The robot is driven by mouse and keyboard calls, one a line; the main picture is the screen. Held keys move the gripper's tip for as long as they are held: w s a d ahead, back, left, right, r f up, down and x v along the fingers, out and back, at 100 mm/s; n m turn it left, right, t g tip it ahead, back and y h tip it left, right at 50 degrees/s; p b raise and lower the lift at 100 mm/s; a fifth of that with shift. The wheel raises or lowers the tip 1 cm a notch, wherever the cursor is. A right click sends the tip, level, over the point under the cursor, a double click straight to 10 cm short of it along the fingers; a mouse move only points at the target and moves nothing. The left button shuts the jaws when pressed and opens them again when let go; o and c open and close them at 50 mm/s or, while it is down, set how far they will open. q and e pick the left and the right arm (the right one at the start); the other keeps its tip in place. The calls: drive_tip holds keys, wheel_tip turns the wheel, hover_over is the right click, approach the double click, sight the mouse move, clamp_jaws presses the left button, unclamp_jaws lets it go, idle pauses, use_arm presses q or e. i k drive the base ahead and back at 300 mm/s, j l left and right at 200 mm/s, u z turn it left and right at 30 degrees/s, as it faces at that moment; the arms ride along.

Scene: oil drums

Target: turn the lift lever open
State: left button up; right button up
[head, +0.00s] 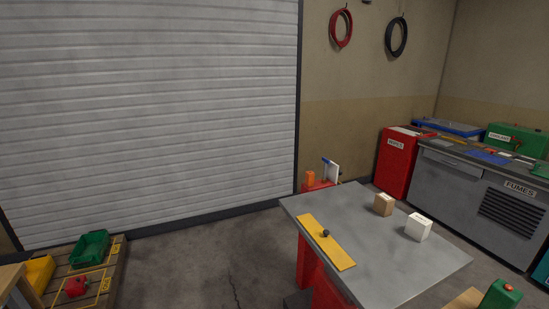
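No lever is plainly labelled. A small blue handle-like part (325,160) shows against a white upright panel (333,172) on a red stand behind the table. I cannot tell from here whether it is the lift lever or how it is turned. A grey table top (370,225) on a red base (308,263) stands right of centre. A yellow strip (338,254) with a small dark knob (326,233) lies along its left side. Neither of my grippers is in view.
A brown box (383,205) and a white box (418,227) sit on the table. An orange cylinder (310,178) is beside the panel. A pallet (113,270) with green and yellow bins is at left. A grey bench (470,190) lines the right. Floor between pallet and table is clear.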

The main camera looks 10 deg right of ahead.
sight(327, 161)
drive_tip(key=i+j+u, duration=0.2)
drive_tip(key=i, duration=0.75)
drive_tip(key=i+j+u, duration=0.2)
drive_tip(key=i, duration=0.75)
